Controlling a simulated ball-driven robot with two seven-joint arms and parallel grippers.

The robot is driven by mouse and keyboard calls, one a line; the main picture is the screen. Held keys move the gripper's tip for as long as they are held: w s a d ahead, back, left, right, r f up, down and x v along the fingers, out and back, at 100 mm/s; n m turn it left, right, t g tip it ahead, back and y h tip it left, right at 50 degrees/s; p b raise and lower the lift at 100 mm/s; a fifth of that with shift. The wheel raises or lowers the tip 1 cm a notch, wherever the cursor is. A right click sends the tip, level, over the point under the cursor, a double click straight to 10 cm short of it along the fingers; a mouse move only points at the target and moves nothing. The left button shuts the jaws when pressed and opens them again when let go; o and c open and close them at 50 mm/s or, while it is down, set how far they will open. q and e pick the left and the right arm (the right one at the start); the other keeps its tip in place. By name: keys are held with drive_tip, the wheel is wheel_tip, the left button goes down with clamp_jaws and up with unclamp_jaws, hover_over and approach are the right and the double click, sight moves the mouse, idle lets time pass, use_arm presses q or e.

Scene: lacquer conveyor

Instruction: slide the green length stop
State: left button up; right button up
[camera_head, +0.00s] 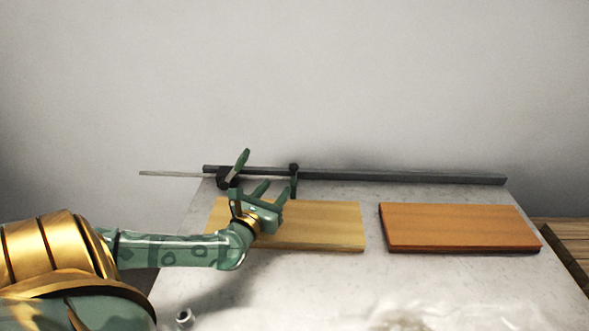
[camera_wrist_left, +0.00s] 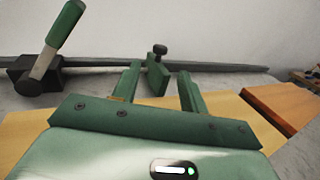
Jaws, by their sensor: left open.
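The green length stop (camera_head: 294,182) sits on the dark rail at the back of the table, with a dark knob on top. In the left wrist view the stop (camera_wrist_left: 157,78) shows as a green plate between and beyond my two fingers. My left gripper (camera_head: 272,191) is open and empty, above the pale board and in front of the rail, just left of the stop. The stop appears apart from the fingers, though the exact gap is hard to tell. My right gripper is out of view.
A dark clamp with a green lever (camera_head: 236,167) sits on the rail (camera_head: 400,177) left of the stop. A pale board (camera_head: 330,228) lies under my gripper and an orange-brown board (camera_head: 455,226) lies to the right. A small metal piece (camera_head: 184,318) is at the front left.

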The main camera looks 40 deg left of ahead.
sight(292, 170)
use_arm(q)
drive_tip(key=b+x, duration=0.3)
drive_tip(key=x, duration=0.7)
drive_tip(key=shift+w+f, duration=0.2)
drive_tip(key=shift+w, duration=0.2)
drive_tip(key=shift+w+a, duration=0.15)
drive_tip(key=shift+w, duration=0.2)
drive_tip(key=shift+r, duration=0.1)
